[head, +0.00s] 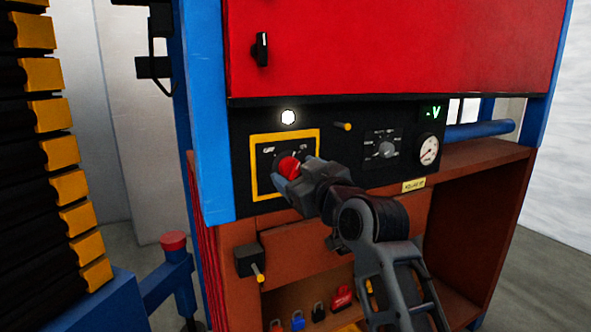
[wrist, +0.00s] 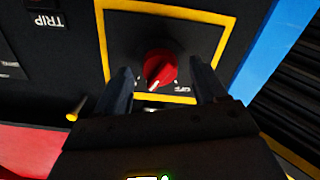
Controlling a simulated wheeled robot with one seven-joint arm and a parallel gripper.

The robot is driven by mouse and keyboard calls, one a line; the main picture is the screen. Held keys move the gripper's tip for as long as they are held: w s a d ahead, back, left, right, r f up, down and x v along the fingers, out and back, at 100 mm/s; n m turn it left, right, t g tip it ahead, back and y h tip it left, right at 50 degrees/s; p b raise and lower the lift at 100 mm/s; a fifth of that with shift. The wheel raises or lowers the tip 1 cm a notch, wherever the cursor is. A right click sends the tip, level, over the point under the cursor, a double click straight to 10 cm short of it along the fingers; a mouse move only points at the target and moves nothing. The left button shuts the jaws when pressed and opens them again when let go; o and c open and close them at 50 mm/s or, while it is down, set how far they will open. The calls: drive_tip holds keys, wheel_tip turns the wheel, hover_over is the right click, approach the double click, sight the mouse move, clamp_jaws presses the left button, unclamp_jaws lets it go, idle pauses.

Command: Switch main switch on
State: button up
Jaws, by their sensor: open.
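The main switch is a red rotary knob (head: 289,164) inside a yellow frame (head: 254,170) on the black panel. In the wrist view the knob (wrist: 160,66) shows near the centre, its white pointer aimed down and slightly left. An upside-down OFF label is to its lower right; the label at lower left is partly hidden by a finger. My gripper (head: 294,176) is at the knob, covering its lower right in the head view. In the wrist view its open fingers (wrist: 163,76) stand on either side of the knob, with gaps visible. Contact cannot be told.
A small yellow-tipped lever (head: 343,126), a black selector (head: 386,149) and a round gauge (head: 428,150) sit to the right. A white lamp (head: 288,117) is above the frame. A blue post (head: 207,130) stands left. Padlocks (head: 298,320) lie on the shelf below.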

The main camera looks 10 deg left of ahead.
drive_tip(key=shift+w+a, duration=0.3)
drive_tip(key=shift+w, duration=0.15)
